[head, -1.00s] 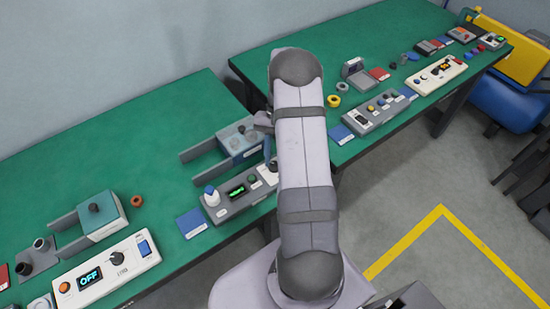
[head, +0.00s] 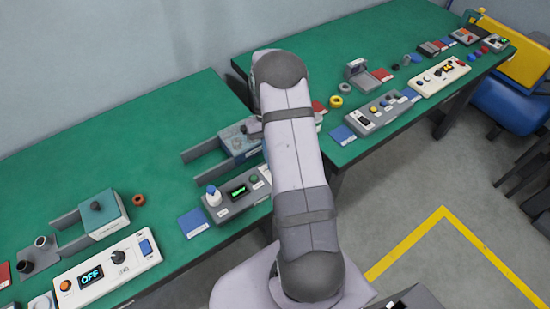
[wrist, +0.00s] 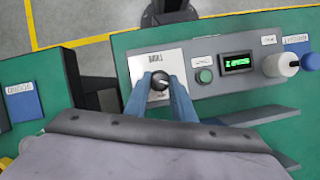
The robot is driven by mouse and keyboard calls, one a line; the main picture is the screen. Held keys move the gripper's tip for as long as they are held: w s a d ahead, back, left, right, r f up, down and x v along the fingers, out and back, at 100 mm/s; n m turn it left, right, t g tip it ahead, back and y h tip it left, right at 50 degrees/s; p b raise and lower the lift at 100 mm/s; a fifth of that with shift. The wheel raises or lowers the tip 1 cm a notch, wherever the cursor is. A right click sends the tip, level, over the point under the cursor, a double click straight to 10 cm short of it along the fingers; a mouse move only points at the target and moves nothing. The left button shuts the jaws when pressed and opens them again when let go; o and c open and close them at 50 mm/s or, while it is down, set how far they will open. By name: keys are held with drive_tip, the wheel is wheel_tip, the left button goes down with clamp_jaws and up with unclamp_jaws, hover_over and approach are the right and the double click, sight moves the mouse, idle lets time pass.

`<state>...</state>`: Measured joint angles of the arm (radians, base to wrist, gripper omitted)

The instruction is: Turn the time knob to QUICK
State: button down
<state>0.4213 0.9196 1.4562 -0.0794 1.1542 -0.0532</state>
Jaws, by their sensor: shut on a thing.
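The time knob (wrist: 160,82) is a dark round knob with a pale pointer mark, on a white label plate (wrist: 143,66) in the wrist view. The lettering around it is too small to read surely. My gripper (wrist: 160,86) has its two blue fingers on either side of the knob and is shut on it. The knob belongs to a grey control panel (wrist: 216,88), which also shows in the head view (head: 226,204). There my arm hides the knob and the fingertips.
Beside the knob on the panel are a green button (wrist: 204,76), a lit green display (wrist: 237,63) and a white knob (wrist: 281,65) with a blue part near it. A blue pad (head: 193,223) lies by the panel. Other panels stand on both green tables.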

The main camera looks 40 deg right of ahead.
drive_tip(key=c, duration=1.5)
unclamp_jaws()
drive_tip(key=shift+r, duration=0.1)
drive_tip(key=b+v, duration=0.2)
drive_tip(key=v, duration=0.3)
drive_tip(key=shift+w+d+r, duration=0.1)
drive_tip(key=shift+w+r, duration=0.1)
drive_tip(key=shift+r, duration=0.1)
drive_tip(key=shift+v, duration=0.75)
